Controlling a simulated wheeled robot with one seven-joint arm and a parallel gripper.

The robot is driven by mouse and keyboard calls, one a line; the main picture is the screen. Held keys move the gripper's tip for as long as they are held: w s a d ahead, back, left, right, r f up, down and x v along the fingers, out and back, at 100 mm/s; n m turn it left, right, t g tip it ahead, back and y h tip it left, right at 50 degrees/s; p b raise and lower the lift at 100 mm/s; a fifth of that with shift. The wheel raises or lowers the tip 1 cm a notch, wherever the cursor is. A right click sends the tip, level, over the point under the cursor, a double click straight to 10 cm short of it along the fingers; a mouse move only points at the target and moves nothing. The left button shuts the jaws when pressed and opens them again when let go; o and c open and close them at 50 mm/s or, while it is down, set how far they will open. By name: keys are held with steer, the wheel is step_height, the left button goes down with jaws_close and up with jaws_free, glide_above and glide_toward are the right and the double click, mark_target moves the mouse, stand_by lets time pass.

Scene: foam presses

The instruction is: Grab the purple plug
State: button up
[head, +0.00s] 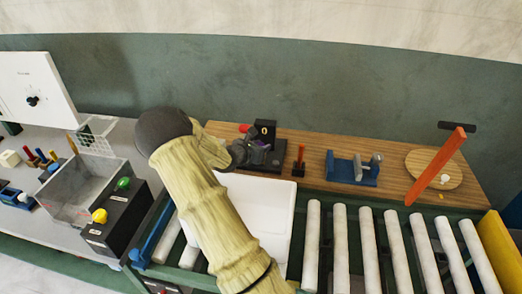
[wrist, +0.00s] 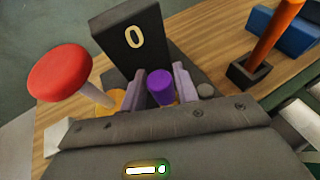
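The purple plug (wrist: 160,86) stands in front of the dark block marked 0 in the wrist view. My gripper (wrist: 161,80) is at the plug, with one pale finger on each side of it. The fingers look spread, with narrow gaps beside the plug, and I see no clear contact. The plug's lower end is hidden by my gripper's body. In the head view, my gripper (head: 262,154) is low at the dark device (head: 265,131) on the wooden table, and the plug is too small to make out there.
A red mushroom-shaped knob (wrist: 60,72) is close left of my gripper. An orange-red stick in a dark holder (wrist: 250,74) stands to the right. A blue fixture (head: 352,170) and a round wooden board (head: 445,178) are further right. A roller conveyor (head: 367,240) runs in front.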

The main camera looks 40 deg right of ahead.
mark_target(261, 144)
jaws_close()
steer(key=shift+r, duration=0.1)
step_height(261, 144, up, 10)
steer(key=shift+f, duration=0.1)
stand_by(0.6)
